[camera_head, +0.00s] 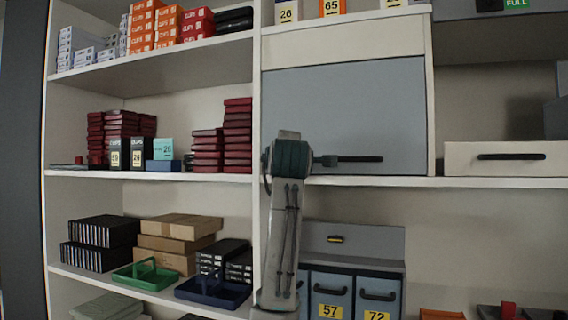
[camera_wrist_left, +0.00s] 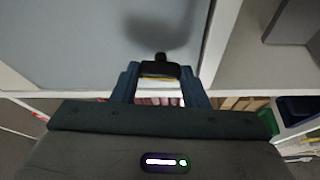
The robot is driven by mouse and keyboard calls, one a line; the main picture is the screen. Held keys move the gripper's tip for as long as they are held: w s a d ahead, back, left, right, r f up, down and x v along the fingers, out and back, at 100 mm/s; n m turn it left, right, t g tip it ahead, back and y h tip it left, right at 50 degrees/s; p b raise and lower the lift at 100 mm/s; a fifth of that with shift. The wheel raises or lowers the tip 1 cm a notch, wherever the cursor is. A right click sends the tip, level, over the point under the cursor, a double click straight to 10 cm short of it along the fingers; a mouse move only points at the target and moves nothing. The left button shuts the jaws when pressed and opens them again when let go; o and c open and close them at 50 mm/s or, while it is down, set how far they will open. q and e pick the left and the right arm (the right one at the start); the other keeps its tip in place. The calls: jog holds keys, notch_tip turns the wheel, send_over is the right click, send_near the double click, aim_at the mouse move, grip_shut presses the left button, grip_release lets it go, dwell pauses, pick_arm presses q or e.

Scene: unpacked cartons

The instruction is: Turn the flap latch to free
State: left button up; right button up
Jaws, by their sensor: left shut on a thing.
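The flap latch (camera_head: 362,158) is a black horizontal bar low on a closed grey-blue flap (camera_head: 345,110). My left arm rises from below in the head view, and my left gripper (camera_head: 326,161) is at the bar's left end. In the left wrist view the gripper's two blue fingers (camera_wrist_left: 160,84) close around a black piece (camera_wrist_left: 160,69), seen almost end-on, with a yellow strip under it. The flap (camera_wrist_left: 100,40) fills the upper left there. The exact finger contact is small and partly hidden. My right gripper is not in view.
A shelf edge (camera_head: 470,183) runs just below the flap. A pale drawer (camera_head: 460,159) with a black handle stands to the right. Below are numbered bins (camera_head: 331,283) under a grey panel (camera_head: 375,240) with a small black-and-yellow piece. Stacked boxes fill the left shelves.

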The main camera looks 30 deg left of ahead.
pick_arm(q)
jog(key=shift+n+g, duration=0.3)
jog(key=shift+n, duration=0.5)
jog(key=o, duration=1)
jog(key=shift+b, duration=0.3)
jog(key=b+v, duration=0.4)
jog(key=v, duration=0.6)
jog(key=shift+s+d+r, duration=0.1)
jog(key=shift+s+r, duration=0.05)
jog(key=shift+s, duration=0.2)
